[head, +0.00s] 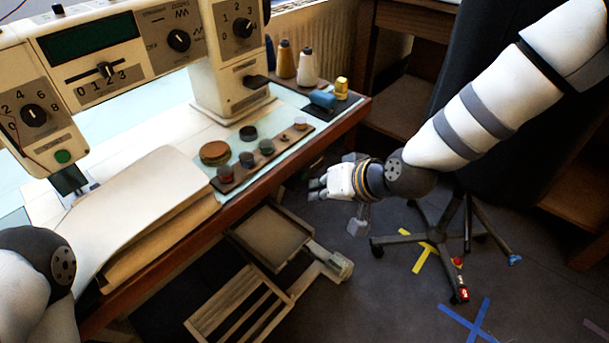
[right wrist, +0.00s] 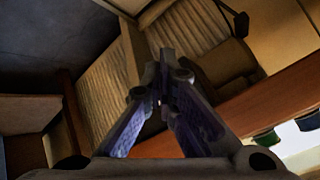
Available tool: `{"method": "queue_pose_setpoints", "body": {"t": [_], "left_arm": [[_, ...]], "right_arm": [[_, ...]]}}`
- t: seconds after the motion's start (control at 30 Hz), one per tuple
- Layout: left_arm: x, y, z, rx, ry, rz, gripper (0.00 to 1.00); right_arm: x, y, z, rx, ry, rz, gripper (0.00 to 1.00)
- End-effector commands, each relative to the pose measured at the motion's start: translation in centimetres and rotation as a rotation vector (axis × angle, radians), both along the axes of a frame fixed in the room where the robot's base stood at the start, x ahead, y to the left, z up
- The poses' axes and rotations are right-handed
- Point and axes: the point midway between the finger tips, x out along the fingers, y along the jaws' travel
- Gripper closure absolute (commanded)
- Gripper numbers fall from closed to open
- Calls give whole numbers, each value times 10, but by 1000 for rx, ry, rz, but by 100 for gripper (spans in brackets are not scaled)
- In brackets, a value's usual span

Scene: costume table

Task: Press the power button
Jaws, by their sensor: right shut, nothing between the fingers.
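A sewing machine (head: 110,55) with knobs and a dark display stands on the table at the upper left. A round green button (head: 63,156), the likely power button, is on its left end below a numbered dial (head: 34,114). My right gripper (head: 314,189) is beyond the table's front edge, well to the right of the button. Its fingers are shut and empty, and they also show in the right wrist view (right wrist: 166,60). Part of my left arm shows at the lower left; its gripper is out of view.
Folded cloth (head: 145,200) lies in front of the machine. Small pots stand on a wooden strip (head: 262,160) along the table edge (head: 250,183). Thread cones (head: 308,68) stand at the back right.

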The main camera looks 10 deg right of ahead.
Motion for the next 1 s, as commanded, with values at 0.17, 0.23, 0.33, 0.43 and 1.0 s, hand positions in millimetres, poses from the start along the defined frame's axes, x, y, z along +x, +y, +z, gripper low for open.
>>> {"method": "queue_pose_setpoints", "body": {"t": [0.17,0.23,0.33,0.43,1.0], "left_arm": [[0,0,0,0,0,0,100],[0,0,0,0,0,0,100],[0,0,0,0,0,0,100],[0,0,0,0,0,0,100],[1,0,1,0,-2,0,100]], "right_arm": [[0,0,0,0,0,0,100],[0,0,0,0,0,0,100],[0,0,0,0,0,0,100],[0,0,0,0,0,0,100],[7,6,0,1,0,-1,100]]}}
